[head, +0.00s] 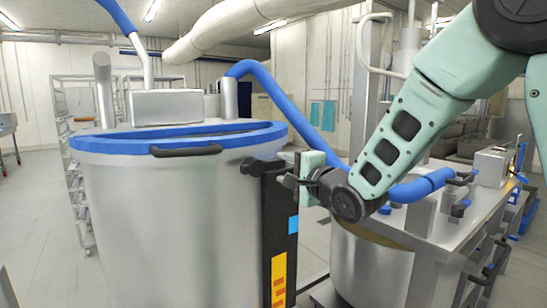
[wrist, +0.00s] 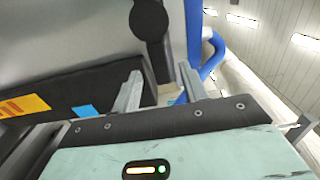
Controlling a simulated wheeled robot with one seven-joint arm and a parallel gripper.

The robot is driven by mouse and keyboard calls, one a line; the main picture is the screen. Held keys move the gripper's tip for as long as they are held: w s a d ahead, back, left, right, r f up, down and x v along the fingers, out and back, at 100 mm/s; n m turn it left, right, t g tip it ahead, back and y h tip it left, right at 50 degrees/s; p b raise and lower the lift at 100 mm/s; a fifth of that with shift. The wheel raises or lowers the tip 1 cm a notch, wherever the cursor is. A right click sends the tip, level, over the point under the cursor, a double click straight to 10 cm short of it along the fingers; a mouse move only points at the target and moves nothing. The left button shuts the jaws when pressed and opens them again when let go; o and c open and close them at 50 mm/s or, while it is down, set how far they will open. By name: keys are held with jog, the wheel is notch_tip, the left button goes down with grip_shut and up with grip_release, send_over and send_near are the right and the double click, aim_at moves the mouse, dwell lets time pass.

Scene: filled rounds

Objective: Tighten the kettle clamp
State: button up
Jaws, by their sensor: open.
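A large steel kettle (head: 175,220) with a blue rim (head: 110,143) fills the left and middle of the head view. A black clamp (head: 262,167) sits at its right side, just under the rim. The wrist view shows the clamp as a dark lever with a round end (wrist: 149,20). My gripper (head: 287,174) is at the clamp, coming from the right. In the wrist view, my gripper (wrist: 160,72) is open, with a finger on each side of the lever's lower part. I cannot tell whether either finger touches it.
A dark panel (head: 278,225) with blue and orange labels stands on the kettle's right side, close below my gripper. A second steel vessel (head: 370,270) and a bench with blue pipe (head: 420,188) stand at the right. Floor (head: 40,210) is clear at far left.

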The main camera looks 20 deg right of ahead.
aim_at(276, 165)
jog(key=shift+p+x, duration=0.8)
jog(key=shift+x, duration=1.8)
grip_shut()
